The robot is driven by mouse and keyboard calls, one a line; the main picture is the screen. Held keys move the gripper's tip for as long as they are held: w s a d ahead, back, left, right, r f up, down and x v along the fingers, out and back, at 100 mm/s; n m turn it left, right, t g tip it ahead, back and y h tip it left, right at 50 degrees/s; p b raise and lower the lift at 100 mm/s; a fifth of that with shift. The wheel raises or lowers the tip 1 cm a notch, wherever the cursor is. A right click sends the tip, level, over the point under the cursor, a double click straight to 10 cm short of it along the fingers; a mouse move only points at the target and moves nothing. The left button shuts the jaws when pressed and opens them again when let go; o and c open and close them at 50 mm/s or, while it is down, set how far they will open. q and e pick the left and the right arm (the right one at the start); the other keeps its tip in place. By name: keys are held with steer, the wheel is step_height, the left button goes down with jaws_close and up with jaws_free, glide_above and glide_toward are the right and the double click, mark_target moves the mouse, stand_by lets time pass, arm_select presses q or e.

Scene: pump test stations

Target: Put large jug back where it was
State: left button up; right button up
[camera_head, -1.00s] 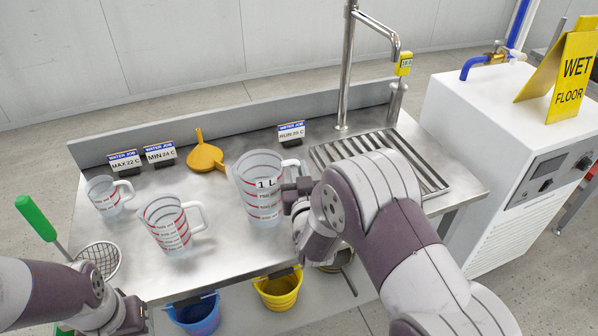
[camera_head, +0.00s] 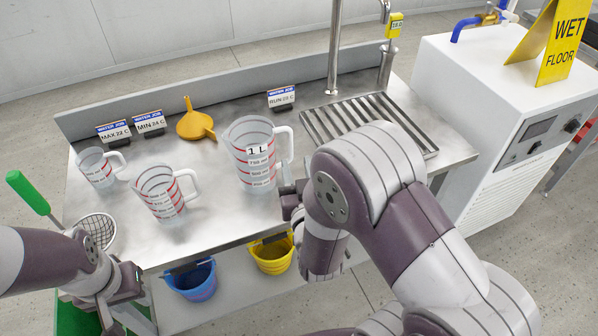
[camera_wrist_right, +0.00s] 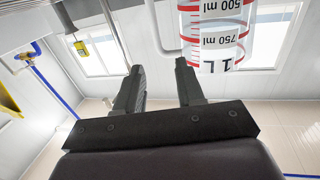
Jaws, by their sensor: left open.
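The large jug (camera_head: 254,160), clear with red markings and a "1 L" label, stands upright on the steel bench. Its handle (camera_head: 284,142) points right; the jug also shows upside down in the right wrist view (camera_wrist_right: 216,35). My right gripper (camera_head: 291,203) is just in front of the handle's lower end, partly hidden by my arm. In the wrist view its fingers (camera_wrist_right: 160,80) are apart with nothing between them, and the handle is beyond the tips. My left gripper (camera_head: 122,290) is open at the bench's front left, and its fingertips are hard to make out.
A medium jug (camera_head: 163,197) and small jug (camera_head: 96,168) stand left of the large jug. An orange funnel (camera_head: 197,124) and sign cards (camera_head: 282,98) are behind. A drain grate (camera_head: 345,118) lies right. Blue (camera_head: 192,280) and yellow buckets (camera_head: 272,256) hang in front.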

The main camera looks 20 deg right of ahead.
steer(key=f+g, duration=0.1)
steer(key=a+f+g+y, duration=0.1)
steer(key=g, duration=0.1)
steer(key=f+g+y, duration=0.1)
steer(key=g, duration=0.1)
steer(key=shift+s+a+f, duration=0.1)
steer(key=shift+a+f, duration=0.05)
steer(key=shift+a, duration=0.1)
steer(key=s+g, duration=0.1)
steer(key=f+n+g+y, duration=0.1)
steer(key=g, duration=0.1)
steer(key=shift+s+a+f, duration=0.25)
steer(key=shift+s+f, duration=0.05)
steer(key=shift+s, duration=0.1)
steer(key=s+d+n+g, duration=0.1)
steer(key=s+d+g, duration=0.1)
steer(key=s+g, duration=0.85)
step_height(320, 180, up, 16)
steer(key=s+t+p, duration=0.1)
steer(key=t+p, duration=0.1)
steer(key=p, duration=1.3)
steer(key=shift+s+p, duration=0.25)
steer(key=shift+p, duration=0.05)
